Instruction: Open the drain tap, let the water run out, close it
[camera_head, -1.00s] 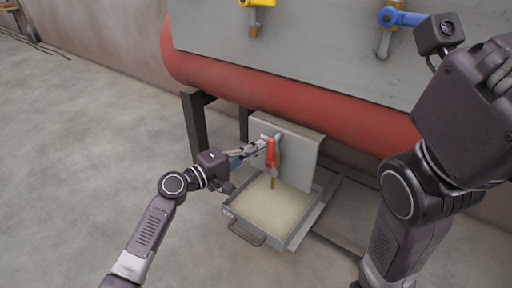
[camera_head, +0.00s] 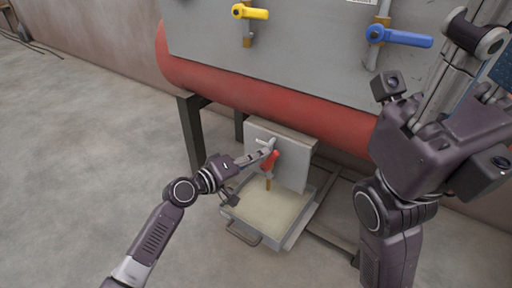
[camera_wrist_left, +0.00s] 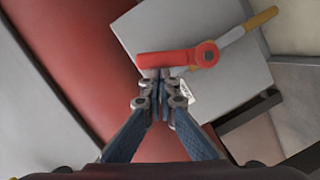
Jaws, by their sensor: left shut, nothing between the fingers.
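The drain tap has a red lever handle (camera_head: 271,160), tilted with its upper end to the right, and a brass spout (camera_head: 268,184) pointing down. In the left wrist view the red handle (camera_wrist_left: 170,59) lies at an angle to the pipe and brass spout (camera_wrist_left: 262,18). My left gripper (camera_head: 270,147) is shut and empty, its tips at the handle's upper end. In the wrist view its fingertips (camera_wrist_left: 162,76) are right beside the handle; contact is unclear. A shallow tray (camera_head: 284,241) sits under the spout. No water stream is discernible. My right gripper (camera_head: 455,115) is raised; its jaws are unclear.
A grey plate (camera_head: 292,150) stands behind the tap. The red tank (camera_head: 265,94) and its dark leg (camera_head: 192,132) are above and left. Yellow (camera_head: 252,13) and blue (camera_head: 400,37) valve handles are higher up. The floor at left is clear.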

